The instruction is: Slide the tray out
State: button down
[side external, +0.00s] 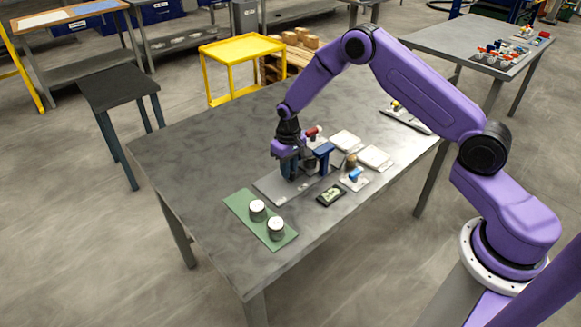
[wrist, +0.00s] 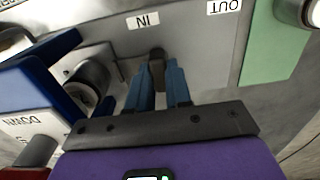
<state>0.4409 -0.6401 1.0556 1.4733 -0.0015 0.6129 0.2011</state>
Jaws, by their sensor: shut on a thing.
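My gripper (side external: 290,172) points down over the grey base plate (side external: 270,188), beside the blue press frame (side external: 325,152). In the wrist view its blue fingers (wrist: 158,82) are closed around a dark upright knob (wrist: 157,55). The tray (wrist: 97,52) appears as a flat grey plate left of the knob, partly under the blue frame (wrist: 40,90). A dark round part (wrist: 92,75) shows above the tray. The knob stands by the IN label (wrist: 143,22); the OUT label (wrist: 224,6) is farther right. In the side view my gripper hides the knob and most of the tray.
A green mat (side external: 240,212) with two white-topped cans (side external: 257,207) lies left of the base plate. A small dark device (side external: 331,196) and a blue-handled part (side external: 355,175) sit in front. White pads (side external: 375,157) lie to the right. The table's left part is clear.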

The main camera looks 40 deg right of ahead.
jog(key=a, duration=0.8)
jog(key=shift+a, duration=0.25)
jog(key=c, duration=1.1)
grip_release()
jog(key=shift+a, duration=0.1)
jog(key=shift+o, duration=0.3)
jog(key=shift+r, duration=0.35)
notch_tip(320, 180, up, 17)
jog(key=shift+f, duration=0.1)
